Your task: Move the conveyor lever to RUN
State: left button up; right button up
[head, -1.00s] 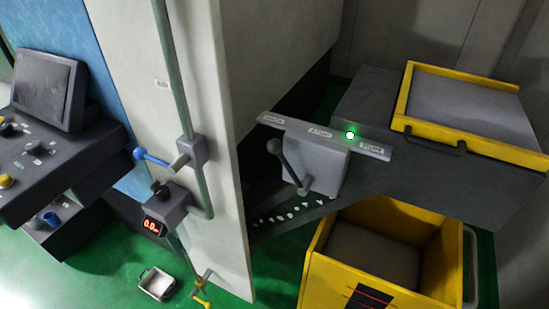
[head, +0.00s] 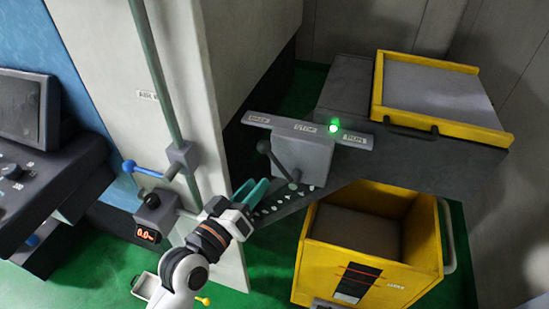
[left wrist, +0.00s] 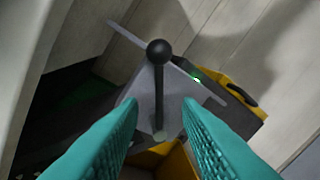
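The conveyor lever (head: 277,162) is a dark rod with a black ball knob, on a grey box (head: 304,160) under a label plate (head: 290,127). In the head view it leans to the upper left, its knob below the left part of the plate. The labels are small; the right one appears to read RUN. My left gripper (head: 256,188) has teal fingers and is just left of the lever. In the left wrist view my left gripper (left wrist: 159,108) is open, with the lever (left wrist: 159,85) showing between its fingers; contact cannot be told. My right gripper is out of view.
A green lamp (head: 333,126) glows on the plate. A yellow bin (head: 420,240) stands below the conveyor, and a yellow-rimmed tray (head: 440,127) sits on top at right. A pale panel (head: 215,120), a pipe (head: 152,80) and a blue-handled valve (head: 145,165) are left of the lever.

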aim_at(275, 163)
pick_arm(q)
jog(key=p+x, duration=0.1)
jog(key=x, duration=0.8)
jog(key=shift+w+p, duration=0.2)
jog(key=shift+p, duration=0.1)
jog(key=shift+c, duration=0.5)
grip_shut()
